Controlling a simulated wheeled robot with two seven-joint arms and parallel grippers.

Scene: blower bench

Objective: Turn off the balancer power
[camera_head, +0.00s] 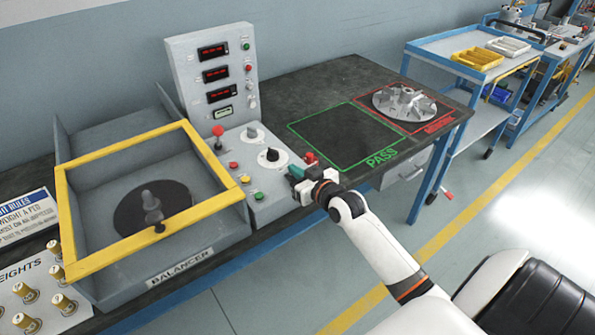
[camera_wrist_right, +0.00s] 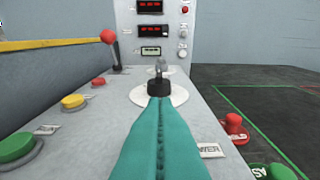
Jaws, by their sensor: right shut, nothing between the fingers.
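The balancer (camera_head: 150,180) stands at the left of the bench, with its control box and display panel (camera_head: 212,75) to its right. The panel's red displays are lit. My right gripper (camera_head: 294,174) is over the right front part of the control box. In the right wrist view its teal fingers (camera_wrist_right: 160,104) are shut and empty, pointing toward the black knob (camera_wrist_right: 160,90) on a white dial. A label ending in "WER" (camera_wrist_right: 210,151) shows right of the fingers. The power switch itself is not clearly visible; the fingers may cover it. My left gripper is not in view.
A red-balled lever (camera_head: 218,131) stands up left of the dial (camera_head: 270,157). Red, yellow and green buttons (camera_head: 245,179) line the box's left side. A red knob (camera_wrist_right: 233,122) stands close right of the fingers. A metal impeller (camera_head: 404,101) lies at the bench's right.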

